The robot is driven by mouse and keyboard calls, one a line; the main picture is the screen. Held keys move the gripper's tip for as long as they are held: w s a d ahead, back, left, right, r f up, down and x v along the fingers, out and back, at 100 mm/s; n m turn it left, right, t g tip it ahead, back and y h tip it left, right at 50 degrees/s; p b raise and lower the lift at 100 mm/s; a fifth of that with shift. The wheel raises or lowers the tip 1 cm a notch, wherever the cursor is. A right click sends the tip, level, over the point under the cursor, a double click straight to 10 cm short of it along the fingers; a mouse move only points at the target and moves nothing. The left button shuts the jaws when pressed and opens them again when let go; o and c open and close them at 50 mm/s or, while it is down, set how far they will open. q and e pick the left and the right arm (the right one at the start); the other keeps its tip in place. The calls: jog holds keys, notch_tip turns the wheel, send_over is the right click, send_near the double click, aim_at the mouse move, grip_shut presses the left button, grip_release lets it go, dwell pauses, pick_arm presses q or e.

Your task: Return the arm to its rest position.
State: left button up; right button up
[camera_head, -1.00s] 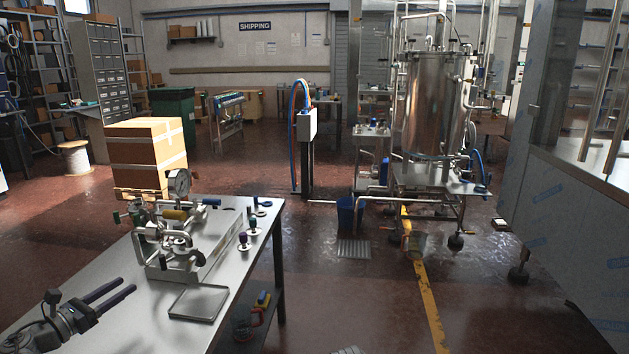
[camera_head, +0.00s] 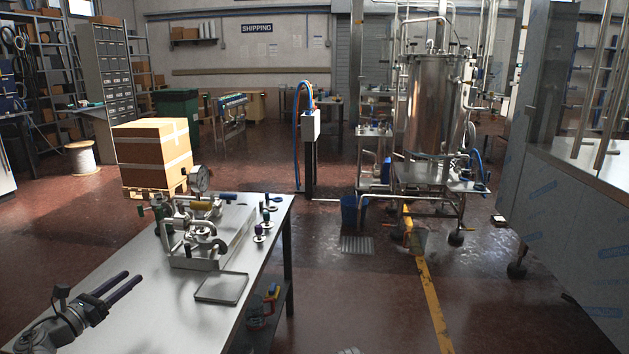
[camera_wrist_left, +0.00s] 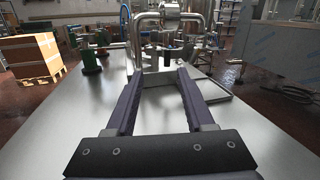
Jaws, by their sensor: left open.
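My left gripper (camera_head: 122,286) is open and empty above the near left part of the steel table (camera_head: 150,300). Its two dark fingers point toward the fixture with pipes and a gauge (camera_head: 205,235), and they stay apart from it. In the left wrist view the gripper (camera_wrist_left: 158,85) shows its fingers spread with nothing between them, and the pipe fixture (camera_wrist_left: 168,45) stands beyond the tips. My right gripper is not in view.
A shallow square tray (camera_head: 222,288) lies on the table in front of the fixture. Several small coloured-top pieces (camera_head: 265,225) stand near the table's right edge. A carton (camera_head: 152,150) on a pallet stands behind the table. The near tabletop is clear.

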pick_arm(q)
jog(key=w+d+r+n+y+p, duration=0.9)
jog(key=r+n+y+p, duration=0.15)
jog(key=n, duration=0.95)
jog(key=s+d+f+n+g+p, duration=0.3)
jog(key=s+d+n+g, duration=0.1)
jog(key=d, duration=0.3)
jog(key=s+d+f+n+g+h+p, duration=0.1)
jog(key=s+d+f+n+g+p, duration=0.25)
jog(key=d, duration=0.45)
jog(key=s+d+f+n+g+p, duration=0.2)
jog(key=s+d+n+g+p, duration=0.1)
jog(key=d+n, duration=0.3)
jog(key=s+d+n+g+h+p, duration=0.1)
jog(key=s+d+g+p, duration=0.3)
jog(key=s+d, duration=1)
jog(key=s+g+h, duration=0.1)
jog(key=s+g, duration=0.2)
jog(key=shift+s+f, duration=0.3)
jog(key=shift+f, duration=0.1)
